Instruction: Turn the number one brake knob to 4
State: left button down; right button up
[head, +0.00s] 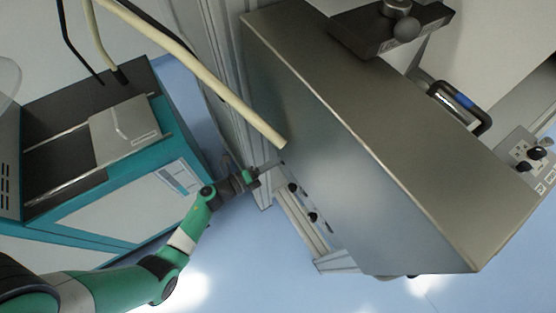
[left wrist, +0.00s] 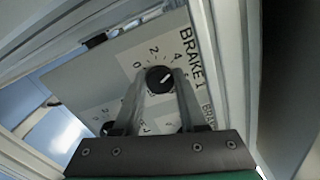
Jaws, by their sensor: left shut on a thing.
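The number one brake knob (left wrist: 160,79) is round and black with a white pointer line, on a white plate marked BRAKE 1 (left wrist: 190,58). Its dial shows 0, 2 and 4. The pointer line is angled to the upper right, roughly toward the 4. My left gripper (left wrist: 159,85) is shut on this knob, one finger on each side. In the head view my left gripper (head: 268,167) reaches the panel beside the large metal cabinet; the knob it holds cannot be made out there. My right gripper is not in view.
Other black knobs (head: 292,187) (head: 313,217) sit farther along the same panel. The large metal cabinet (head: 360,140) stands close to the right of my left gripper. A cream-coloured bar (head: 225,90) hangs above it. A teal and white machine (head: 110,190) stands at left.

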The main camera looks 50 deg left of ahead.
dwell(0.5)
pick_arm(q)
jog(key=shift+c, duration=2.3)
grip_release()
jog(key=shift+s, duration=0.1)
jog(key=s+a+p, duration=0.2)
jog(key=s+p, duration=0.1)
jog(key=s, duration=0.8)
jog(key=shift+s, duration=0.15)
